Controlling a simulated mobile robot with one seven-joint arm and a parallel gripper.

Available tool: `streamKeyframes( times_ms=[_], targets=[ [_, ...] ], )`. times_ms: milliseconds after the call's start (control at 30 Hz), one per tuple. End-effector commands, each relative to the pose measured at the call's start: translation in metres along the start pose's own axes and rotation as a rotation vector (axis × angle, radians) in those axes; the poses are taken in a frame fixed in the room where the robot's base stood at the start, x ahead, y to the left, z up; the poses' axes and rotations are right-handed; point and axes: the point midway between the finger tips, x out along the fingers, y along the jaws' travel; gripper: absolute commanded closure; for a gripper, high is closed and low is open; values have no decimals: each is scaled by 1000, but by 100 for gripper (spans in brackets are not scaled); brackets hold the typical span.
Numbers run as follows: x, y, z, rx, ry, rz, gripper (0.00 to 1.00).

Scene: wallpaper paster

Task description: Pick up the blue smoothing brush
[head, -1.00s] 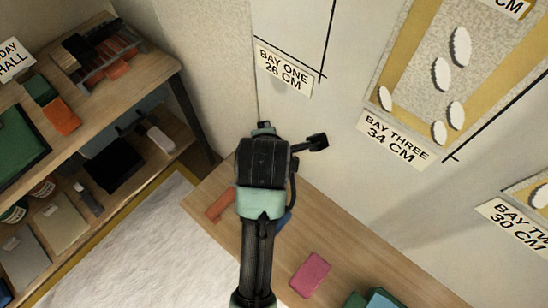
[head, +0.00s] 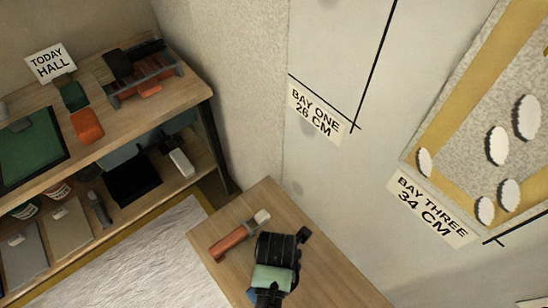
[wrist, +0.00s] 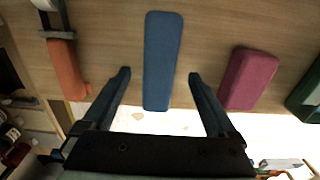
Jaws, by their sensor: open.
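The blue smoothing brush (wrist: 161,62) lies on the wooden table, seen in the wrist view as a long blue block pointing toward me. My gripper (wrist: 160,76) is open, with one finger on each side of the brush's near part; whether it is level with the brush I cannot tell. The fingers show a gap on both sides and do not touch it.
A pink block (wrist: 249,79) lies to the right of the brush, with a green one (wrist: 306,95) beyond it. An orange-handled roller (head: 232,241) lies to the left on the table (head: 322,284). A loaded shelf (head: 190,98) stands at left; the wall is behind.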

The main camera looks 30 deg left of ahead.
Motion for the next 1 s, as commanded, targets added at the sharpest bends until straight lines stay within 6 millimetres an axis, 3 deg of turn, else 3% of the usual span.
streamKeyframes(
  times_ms=[300,633,1000],
  targets=[
    [44,1,-4,0,1,-1,7],
    [51,1,-4,1,-1,0,7],
    [50,1,-4,1,-1,0,72]
  ],
)
